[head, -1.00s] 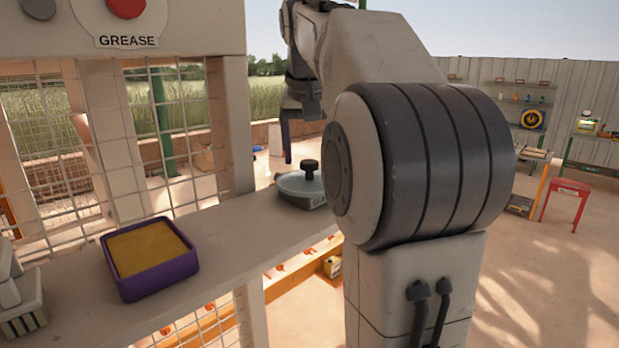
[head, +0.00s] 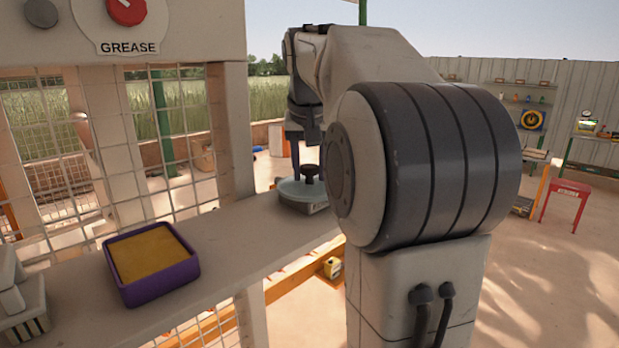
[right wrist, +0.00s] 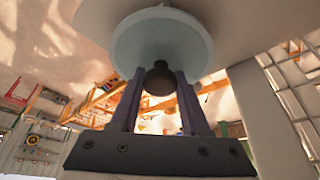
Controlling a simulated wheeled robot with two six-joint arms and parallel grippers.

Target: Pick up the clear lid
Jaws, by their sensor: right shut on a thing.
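The clear lid (head: 289,188) is a pale blue-green disc with a dark knob (head: 309,173). In the head view it sits on a low grey base (head: 312,207) at the far end of the shelf; I see no clear gap beneath it. My right gripper (head: 307,160) points down from above, shut on the knob. In the right wrist view, the two fingers of the gripper (right wrist: 158,82) flank the dark knob, with the lid's disc (right wrist: 160,35) beyond it. My right arm hides the right side of the lid in the head view. My left gripper is not in view.
The pale shelf (head: 235,228) holds a purple tray (head: 160,290) with yellow-brown filling nearer me. A light grey slotted thing (head: 22,310) is at the left edge. A wire-mesh wall (head: 180,125) and a post (head: 233,130) stand behind the shelf.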

